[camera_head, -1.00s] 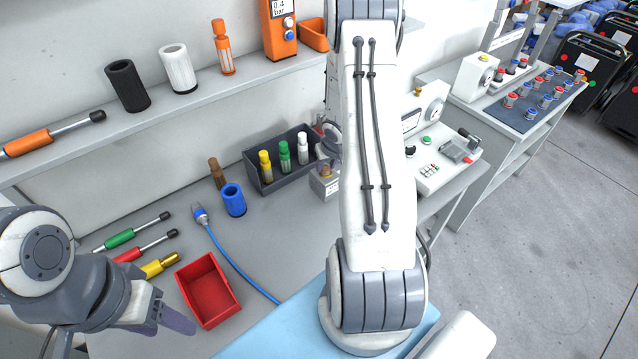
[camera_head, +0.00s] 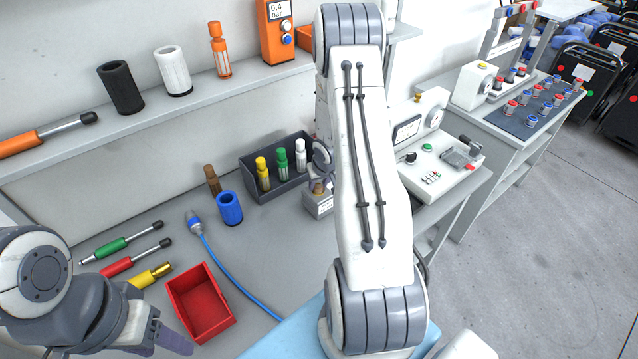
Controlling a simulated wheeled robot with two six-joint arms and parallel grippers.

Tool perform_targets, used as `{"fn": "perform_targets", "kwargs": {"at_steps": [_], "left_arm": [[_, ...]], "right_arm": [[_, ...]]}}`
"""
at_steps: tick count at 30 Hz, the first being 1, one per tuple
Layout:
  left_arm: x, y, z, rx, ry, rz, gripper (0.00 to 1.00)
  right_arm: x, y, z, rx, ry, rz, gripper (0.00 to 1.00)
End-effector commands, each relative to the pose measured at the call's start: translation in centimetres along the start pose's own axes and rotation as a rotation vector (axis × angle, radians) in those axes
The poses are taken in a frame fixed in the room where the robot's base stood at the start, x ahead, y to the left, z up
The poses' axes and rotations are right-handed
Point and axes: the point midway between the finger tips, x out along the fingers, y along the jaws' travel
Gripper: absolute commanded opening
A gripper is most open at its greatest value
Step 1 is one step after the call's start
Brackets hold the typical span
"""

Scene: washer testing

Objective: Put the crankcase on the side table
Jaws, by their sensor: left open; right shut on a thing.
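My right arm covers the middle of the head view. Its gripper (camera_head: 321,172), partly hidden by the arm, is shut on a small grey block with a brown top (camera_head: 318,204), which appears to be the crankcase. The block is by the right end of a dark grey tray; I cannot tell whether it touches the bench. My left gripper (camera_head: 168,335) is open and empty at the lower left, beside a red bin. A separate table (camera_head: 516,147) with a dark blue mat stands at the right; I cannot tell if it is the side table.
The dark tray (camera_head: 284,190) holds yellow, green and white fittings. A blue sleeve (camera_head: 229,208), blue cable, screwdrivers and the red bin (camera_head: 201,305) occupy the bench. A white tester (camera_head: 440,155) stands right of my arm. The shelf (camera_head: 150,118) overhangs the back. Floor is open at right.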

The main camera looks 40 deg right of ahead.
Motion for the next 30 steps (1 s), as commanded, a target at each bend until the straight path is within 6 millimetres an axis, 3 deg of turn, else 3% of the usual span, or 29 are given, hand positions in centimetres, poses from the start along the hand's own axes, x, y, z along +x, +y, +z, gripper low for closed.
{"fn": "perform_targets", "kwargs": {"at_steps": [1,2,3,4,13,17,30], "left_arm": [[0.2,0.0,0.0,0.000,0.000,0.000,0.56],[0.1,0.0,0.0,0.000,0.000,0.000,0.56],[0.1,0.0,0.0,0.000,0.000,0.000,0.56],[0.1,0.0,0.0,0.000,0.000,0.000,0.56],[0.0,0.0,0.0,0.000,0.000,0.000,0.56],[-0.5,0.0,0.0,0.000,0.000,0.000,0.56],[-4.5,0.3,-0.2,0.005,0.000,0.000,0.56]], "right_arm": [[0.2,0.0,-0.1,0.000,0.005,0.000,0.00],[0.2,0.0,0.1,0.000,0.000,0.000,0.49],[0.1,0.0,0.1,0.000,0.000,0.000,0.65],[0.1,0.0,0.1,0.000,0.000,0.000,0.68],[0.0,0.0,0.0,0.000,0.000,0.000,0.68],[-1.0,0.0,-0.1,0.000,0.000,0.000,0.68],[-10.1,0.0,-0.3,0.000,0.001,0.000,0.68]]}}
